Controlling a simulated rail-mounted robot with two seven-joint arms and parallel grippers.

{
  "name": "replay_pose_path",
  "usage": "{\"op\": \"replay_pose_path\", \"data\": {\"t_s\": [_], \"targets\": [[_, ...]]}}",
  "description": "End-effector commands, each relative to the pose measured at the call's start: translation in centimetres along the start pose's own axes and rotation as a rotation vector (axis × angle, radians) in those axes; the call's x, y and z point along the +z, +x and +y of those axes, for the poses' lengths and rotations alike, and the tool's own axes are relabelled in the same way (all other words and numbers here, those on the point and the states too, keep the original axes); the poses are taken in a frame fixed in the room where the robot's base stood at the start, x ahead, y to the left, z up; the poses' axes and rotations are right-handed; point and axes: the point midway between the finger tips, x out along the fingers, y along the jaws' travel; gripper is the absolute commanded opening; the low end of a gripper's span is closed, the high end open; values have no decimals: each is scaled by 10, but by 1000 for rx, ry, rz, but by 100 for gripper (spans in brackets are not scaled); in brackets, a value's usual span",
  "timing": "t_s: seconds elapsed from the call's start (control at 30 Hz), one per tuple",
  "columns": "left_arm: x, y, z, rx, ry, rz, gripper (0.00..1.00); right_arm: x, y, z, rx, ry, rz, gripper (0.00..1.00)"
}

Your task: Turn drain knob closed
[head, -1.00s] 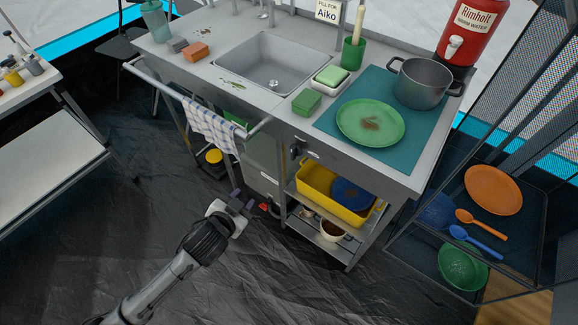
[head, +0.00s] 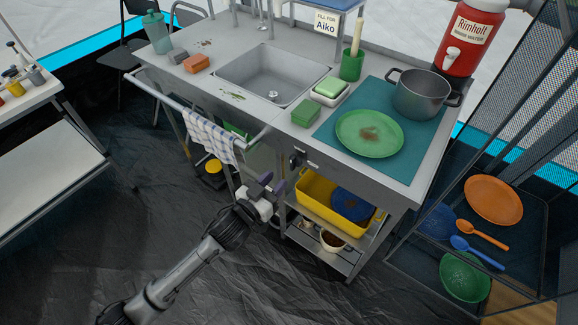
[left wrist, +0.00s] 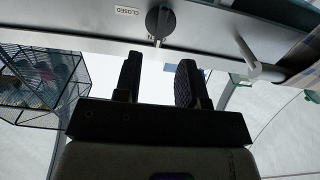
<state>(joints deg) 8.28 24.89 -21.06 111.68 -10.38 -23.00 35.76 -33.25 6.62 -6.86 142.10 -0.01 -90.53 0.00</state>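The knob's pointer is towards the N, not CLOSED. My left gripper (head: 272,183) is open and empty, below and left of the knob and apart from it. In the wrist view its fingers (left wrist: 159,68) straddle the knob's line. My right gripper is not in view.
A rail with a checked towel (head: 210,135) runs along the counter front, left of the knob. Below the knob, a shelf holds a yellow tub (head: 318,190). The sink (head: 270,70) is above. A mesh rack (head: 500,235) stands at right.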

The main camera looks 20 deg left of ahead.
Motion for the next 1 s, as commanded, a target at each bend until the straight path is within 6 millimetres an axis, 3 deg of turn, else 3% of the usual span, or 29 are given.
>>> {"op": "replay_pose_path", "data": {"t_s": [0.2, 0.4, 0.9, 1.0], "targets": [[0, 37, 0, 0, 0, 1, 37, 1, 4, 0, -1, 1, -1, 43], [0, 57, 0, 0, 0, 0, 37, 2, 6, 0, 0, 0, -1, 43], [0, 66, 0, 0, 0, -1, 37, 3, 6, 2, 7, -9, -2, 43], [0, 66, 0, 0, 0, -1, 29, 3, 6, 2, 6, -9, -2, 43]]}}
